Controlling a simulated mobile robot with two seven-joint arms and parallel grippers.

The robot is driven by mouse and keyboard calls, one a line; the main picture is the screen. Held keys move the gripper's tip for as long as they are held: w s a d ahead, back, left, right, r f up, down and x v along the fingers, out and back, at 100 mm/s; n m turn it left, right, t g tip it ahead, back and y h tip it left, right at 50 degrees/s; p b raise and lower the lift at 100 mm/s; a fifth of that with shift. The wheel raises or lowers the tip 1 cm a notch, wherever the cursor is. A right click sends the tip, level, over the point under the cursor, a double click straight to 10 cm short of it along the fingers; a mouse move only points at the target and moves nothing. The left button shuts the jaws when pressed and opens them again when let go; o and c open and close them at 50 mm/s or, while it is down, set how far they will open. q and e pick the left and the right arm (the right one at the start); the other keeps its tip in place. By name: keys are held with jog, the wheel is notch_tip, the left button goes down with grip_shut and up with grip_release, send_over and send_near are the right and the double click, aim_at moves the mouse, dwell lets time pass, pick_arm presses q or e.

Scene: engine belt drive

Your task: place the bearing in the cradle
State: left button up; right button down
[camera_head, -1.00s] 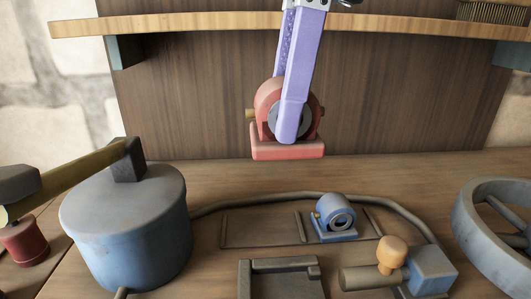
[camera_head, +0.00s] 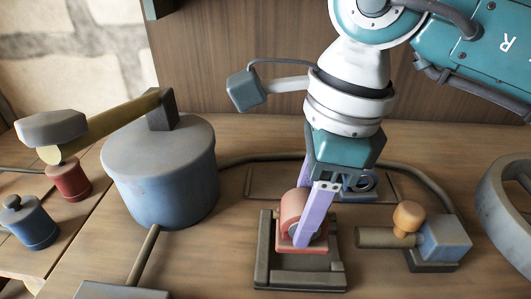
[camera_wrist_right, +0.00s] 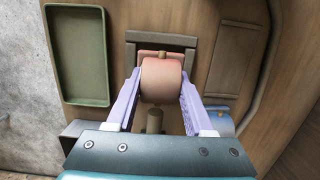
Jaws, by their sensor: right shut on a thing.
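The red bearing (camera_head: 292,213) is a rounded block on a flat base, held between the purple fingers of my right gripper (camera_head: 314,222). It also shows between the fingers in the right wrist view (camera_wrist_right: 161,80). The dark cradle (camera_head: 263,275) is a low open frame with raised sides on the bench. The bearing is over or within the cradle's rear part. I cannot tell whether its base touches the cradle floor. My left gripper is not in view.
A blue bearing block (camera_head: 358,186) stands just behind my right gripper. A blue motor-like block (camera_head: 444,238) with an orange knob (camera_head: 409,215) lies to the right. A large blue pot-like cylinder (camera_head: 160,180) stands to the left. A green tray (camera_wrist_right: 77,55) shows in the wrist view.

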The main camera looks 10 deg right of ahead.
jog(key=shift+f, duration=1.7)
jog(key=shift+f+b, duration=0.15)
jog(key=shift+b, duration=0.15)
jog(key=shift+c, duration=1.4)
grip_release()
jog(key=shift+r, duration=0.35)
jog(key=r, duration=0.3)
jog(key=d+r, duration=0.1)
jog(key=r, duration=0.7)
jog(key=shift+s+d+r+p, duration=0.25)
jog(key=shift+s+d+p, duration=0.05)
jog(key=shift+d, duration=0.05)
